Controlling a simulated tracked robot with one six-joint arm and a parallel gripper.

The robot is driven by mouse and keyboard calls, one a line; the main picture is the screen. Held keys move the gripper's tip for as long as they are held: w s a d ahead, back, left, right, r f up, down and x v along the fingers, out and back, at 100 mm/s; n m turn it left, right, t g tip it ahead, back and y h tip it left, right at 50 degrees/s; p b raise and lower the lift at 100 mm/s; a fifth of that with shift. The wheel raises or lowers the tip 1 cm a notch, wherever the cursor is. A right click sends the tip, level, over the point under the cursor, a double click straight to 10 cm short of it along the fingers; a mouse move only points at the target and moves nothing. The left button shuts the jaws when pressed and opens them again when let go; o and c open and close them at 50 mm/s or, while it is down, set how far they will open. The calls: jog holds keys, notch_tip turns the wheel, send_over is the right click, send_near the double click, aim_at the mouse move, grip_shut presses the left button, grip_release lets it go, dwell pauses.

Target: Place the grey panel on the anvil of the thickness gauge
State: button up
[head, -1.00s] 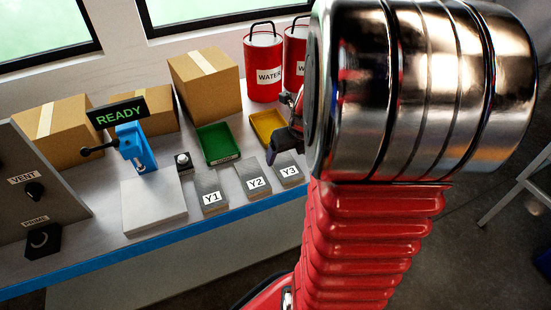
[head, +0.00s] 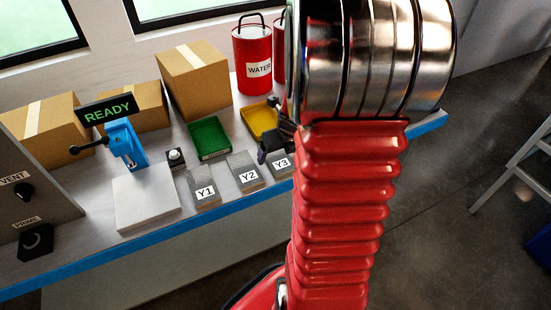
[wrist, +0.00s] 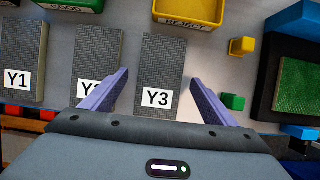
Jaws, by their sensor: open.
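Three grey panels lie side by side on the bench, labelled Y1 (head: 204,192), Y2 (head: 244,172) and Y3 (head: 281,162). In the wrist view, Y1 (wrist: 22,60) is at the left, Y2 (wrist: 98,52) in the middle and Y3 (wrist: 157,72) nearest centre. My gripper (wrist: 160,82) is open and empty, its purple fingers either side of Y3; its height above the panel is unclear. In the head view my arm partly hides the gripper (head: 274,143). The blue thickness gauge (head: 126,142) stands at the left with a READY display (head: 107,109). Its anvil cannot be clearly made out.
A white slab (head: 146,203) lies before the gauge. A green tray (head: 209,138) and yellow REJECT tray (head: 259,121) sit behind the panels. Small yellow (wrist: 242,46) and green (wrist: 232,102) blocks lie right of Y3. Cardboard boxes (head: 193,78) and a red WATER can (head: 257,58) stand behind.

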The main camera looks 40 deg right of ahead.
aim_at(278, 158)
jog(key=shift+w+d+f, duration=0.1)
jog(key=shift+w+f, duration=0.15)
jog(key=shift+f, duration=0.4)
jog(key=c, duration=1.3)
jog(key=shift+r, duration=0.1)
notch_tip(278, 158, up, 10)
jog(key=shift+f, duration=0.1)
dwell(0.5)
